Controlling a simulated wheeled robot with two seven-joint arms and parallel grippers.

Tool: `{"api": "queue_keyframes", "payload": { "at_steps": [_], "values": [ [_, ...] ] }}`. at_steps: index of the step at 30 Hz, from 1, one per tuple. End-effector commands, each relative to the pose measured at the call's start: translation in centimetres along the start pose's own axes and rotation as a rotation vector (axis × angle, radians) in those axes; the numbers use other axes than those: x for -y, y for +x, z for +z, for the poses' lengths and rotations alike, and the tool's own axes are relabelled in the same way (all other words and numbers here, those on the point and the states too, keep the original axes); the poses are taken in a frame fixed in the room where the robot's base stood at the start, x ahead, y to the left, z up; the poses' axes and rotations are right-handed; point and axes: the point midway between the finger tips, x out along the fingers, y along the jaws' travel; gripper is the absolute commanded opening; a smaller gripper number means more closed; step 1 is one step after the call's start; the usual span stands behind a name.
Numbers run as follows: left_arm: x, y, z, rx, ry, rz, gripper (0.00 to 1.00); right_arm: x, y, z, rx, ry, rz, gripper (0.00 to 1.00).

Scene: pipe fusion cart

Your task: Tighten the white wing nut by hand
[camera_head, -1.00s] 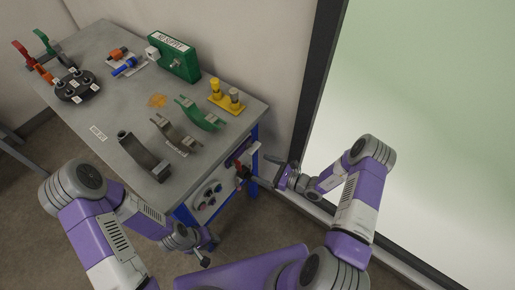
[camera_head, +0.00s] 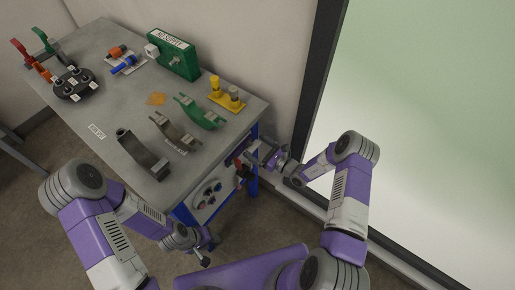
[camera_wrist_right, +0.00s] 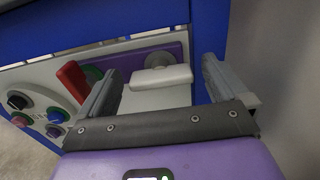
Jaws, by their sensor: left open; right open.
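The white wing nut (camera_wrist_right: 160,79) shows in the right wrist view as a pale bar lying roughly level in front of the cart's side panel. My right gripper (camera_wrist_right: 162,82) is open, with one finger to each side of the nut and visible gaps between. In the head view the right gripper (camera_head: 262,156) is at the cart's right end, and the nut cannot be made out clearly there. My left gripper (camera_head: 205,250) is low in front of the cart, away from the nut, open and empty.
A red lever (camera_wrist_right: 72,80) stands left of the nut on the panel, close to my right gripper's left finger. Coloured knobs (camera_wrist_right: 50,117) are further left. The cart top (camera_head: 100,110) holds clamps, a green box (camera_head: 173,57) and a yellow stand (camera_head: 226,97). A wall is close on the right.

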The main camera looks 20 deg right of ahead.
Motion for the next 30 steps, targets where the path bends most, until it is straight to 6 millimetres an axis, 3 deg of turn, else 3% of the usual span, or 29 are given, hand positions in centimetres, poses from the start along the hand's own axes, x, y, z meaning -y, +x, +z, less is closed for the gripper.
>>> {"api": "queue_keyframes", "payload": {
  "at_steps": [2, 13, 22, 30],
  "values": [
    [0.0, -0.01, 0.0, 0.0, 0.0, 0.0, 0.43, -0.01, -0.01, 0.0, 0.0, 0.0, 0.0, 0.98],
    [-0.01, -0.01, 0.0, 0.0, 0.0, 0.0, 0.43, -0.03, -0.01, 0.01, 0.0, 0.0, 0.001, 0.44],
    [0.0, 0.0, 0.0, 0.0, 0.0, 0.0, 0.43, 0.03, 0.01, 0.03, 0.001, 0.039, -0.001, 0.44],
    [0.01, 0.03, 0.0, 0.0, 0.0, 0.0, 0.43, 0.16, 0.0, 0.03, 0.002, 0.203, -0.003, 0.44]
  ]
}}
